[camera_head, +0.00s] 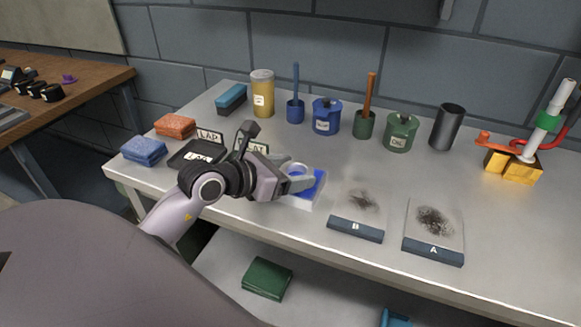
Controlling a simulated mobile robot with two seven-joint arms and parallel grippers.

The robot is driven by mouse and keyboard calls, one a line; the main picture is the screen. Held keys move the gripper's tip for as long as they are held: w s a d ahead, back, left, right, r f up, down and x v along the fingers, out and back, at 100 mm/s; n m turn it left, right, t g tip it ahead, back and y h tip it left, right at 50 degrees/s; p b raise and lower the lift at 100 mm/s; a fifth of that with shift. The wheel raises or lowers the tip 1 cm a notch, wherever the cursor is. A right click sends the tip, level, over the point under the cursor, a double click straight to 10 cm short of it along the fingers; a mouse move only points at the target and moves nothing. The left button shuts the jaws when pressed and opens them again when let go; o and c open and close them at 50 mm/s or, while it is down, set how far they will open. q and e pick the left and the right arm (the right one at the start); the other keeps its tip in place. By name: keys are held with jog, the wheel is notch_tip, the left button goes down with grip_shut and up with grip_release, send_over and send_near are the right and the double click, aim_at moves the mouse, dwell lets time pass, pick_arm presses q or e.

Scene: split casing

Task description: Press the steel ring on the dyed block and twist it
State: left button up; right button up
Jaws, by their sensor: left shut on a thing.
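A steel ring (297,170) is held between the fingertips of my left gripper (303,180), which is shut on it. The ring is at the dyed block (312,191), a blue-topped block with a pale edge on the bench. The gripper fingers cover part of the block. I cannot tell whether the ring touches the block's top or hovers just above it. My right gripper is not in view.
Glass plates B (356,228) and A (434,247) lie to the right, with dark smudges. Blue (326,117) and green (401,133) pots, a yellow jar (263,92) and a dark cylinder (446,127) stand behind. Orange (175,125) and blue (144,150) sponges lie left.

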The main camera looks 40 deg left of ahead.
pick_arm(q)
jog(key=shift+s+d+f, duration=0.1)
jog(key=shift+f, duration=0.25)
jog(key=shift+f, duration=0.1)
jog(key=shift+m+g+h+b, duration=0.5)
jog(key=shift+m+h+b, duration=0.4)
jog(key=shift+b, duration=0.4)
jog(key=shift+r, duration=0.2)
jog(key=shift+m+h+b, duration=0.3)
jog(key=shift+f+g+h+b, duration=0.1)
jog(key=shift+g+h+b, duration=0.2)
jog(key=shift+b, duration=0.1)
jog(key=shift+m+g+h+b, duration=0.6)
jog(key=shift+m+h+b, duration=0.4)
jog(key=shift+b, duration=0.5)
